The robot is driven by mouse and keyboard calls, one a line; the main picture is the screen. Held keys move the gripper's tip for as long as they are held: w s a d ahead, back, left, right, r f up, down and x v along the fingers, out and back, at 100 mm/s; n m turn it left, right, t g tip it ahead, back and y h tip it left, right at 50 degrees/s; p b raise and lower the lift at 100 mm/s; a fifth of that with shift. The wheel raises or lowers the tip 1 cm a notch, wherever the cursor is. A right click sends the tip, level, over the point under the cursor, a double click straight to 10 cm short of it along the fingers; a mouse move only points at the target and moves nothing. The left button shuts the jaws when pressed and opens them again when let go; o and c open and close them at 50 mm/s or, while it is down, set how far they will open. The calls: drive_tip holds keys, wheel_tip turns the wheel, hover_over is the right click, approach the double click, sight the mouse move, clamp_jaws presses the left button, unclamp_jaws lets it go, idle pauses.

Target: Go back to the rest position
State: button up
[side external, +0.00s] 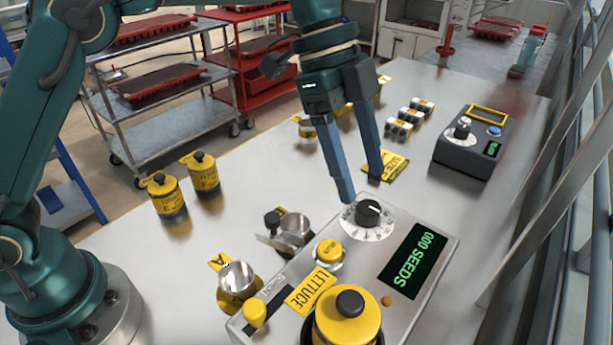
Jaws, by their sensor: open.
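My gripper (366,190) points down with its two blue-grey fingers apart and nothing between them. It is in the middle of the side external view, over or just behind the black dial (368,212) of the seed counter (377,298). I cannot tell whether a fingertip touches the counter. The counter's display reads 000 SEEDS. A yellow LETTUCE label (311,291) and a yellow button (328,252) are on its top. A yellow jar with a black knob (348,318) stands at its front, cut off by the picture's lower edge.
Two yellow jars (165,195) (204,174) stand at the left. Metal cups (238,281) (295,227) are beside the counter. A yellow sign (386,167), several small black-and-white items (399,131) and a grey control box (470,148) are farther back.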

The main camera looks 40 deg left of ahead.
drive_tip(key=shift+a+r, duration=0.15)
drive_tip(key=shift+r, duration=0.15)
drive_tip(key=s+a+r+n+t+y, duration=0.1)
drive_tip(key=s+a+r+n+t, duration=0.4)
drive_tip(key=a+r, duration=0.35)
drive_tip(key=s+a+f+n+y, duration=0.3)
drive_tip(key=s+a+f+n, duration=0.5)
drive_tip(key=n, duration=0.5)
drive_tip(key=s+f, duration=0.2)
drive_tip(key=s, duration=0.1)
drive_tip(key=shift+a+f+t+y, duration=0.15)
drive_tip(key=shift+a+t+y, duration=0.15)
drive_tip(key=shift+a, duration=0.05)
